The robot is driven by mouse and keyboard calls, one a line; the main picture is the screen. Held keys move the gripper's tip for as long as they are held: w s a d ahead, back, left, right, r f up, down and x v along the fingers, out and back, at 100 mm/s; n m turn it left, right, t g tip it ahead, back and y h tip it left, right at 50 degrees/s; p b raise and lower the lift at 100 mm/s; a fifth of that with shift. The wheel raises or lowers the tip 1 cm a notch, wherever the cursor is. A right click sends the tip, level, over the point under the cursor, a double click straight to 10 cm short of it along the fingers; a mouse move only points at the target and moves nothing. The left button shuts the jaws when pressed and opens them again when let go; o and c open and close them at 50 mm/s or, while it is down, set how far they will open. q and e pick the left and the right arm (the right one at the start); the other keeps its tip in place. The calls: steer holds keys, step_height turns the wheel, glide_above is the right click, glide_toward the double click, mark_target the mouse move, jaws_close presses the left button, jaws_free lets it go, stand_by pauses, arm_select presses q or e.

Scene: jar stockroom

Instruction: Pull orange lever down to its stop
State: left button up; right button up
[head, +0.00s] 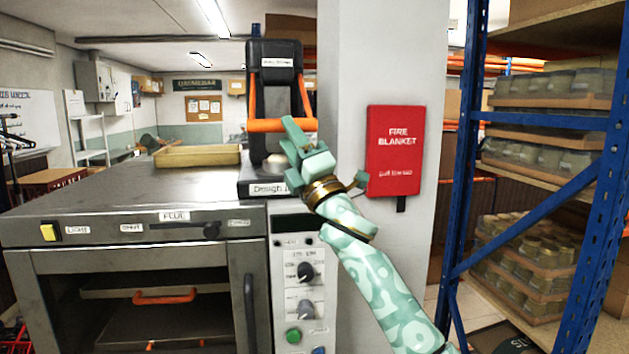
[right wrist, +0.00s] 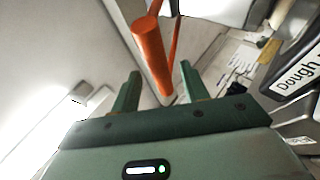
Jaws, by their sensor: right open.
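The orange lever (head: 266,126) is a U-shaped handle on a dark press-like machine (head: 276,92) on top of the steel oven. Its two arms slope down from the machine's head to a crossbar at the front. My right gripper (head: 296,136) is open at the right part of the crossbar and covers some of it. In the right wrist view the orange bar (right wrist: 151,52) runs down toward the gap between the two green fingers (right wrist: 160,80), which are apart and not closed on it. Whether a finger touches the bar cannot be told. My left gripper is not in view.
The steel oven (head: 110,205) fills the lower left, with a shallow tan tray (head: 197,156) on top. A pillar with a red fire blanket box (head: 395,150) stands right of the lever. A blue rack (head: 465,150) with jars is further right.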

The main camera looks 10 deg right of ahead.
steer(key=v, duration=1)
steer(key=shift+s+f+b, duration=0.2)
steer(key=shift+f+b, duration=0.1)
steer(key=shift+b, duration=0.15)
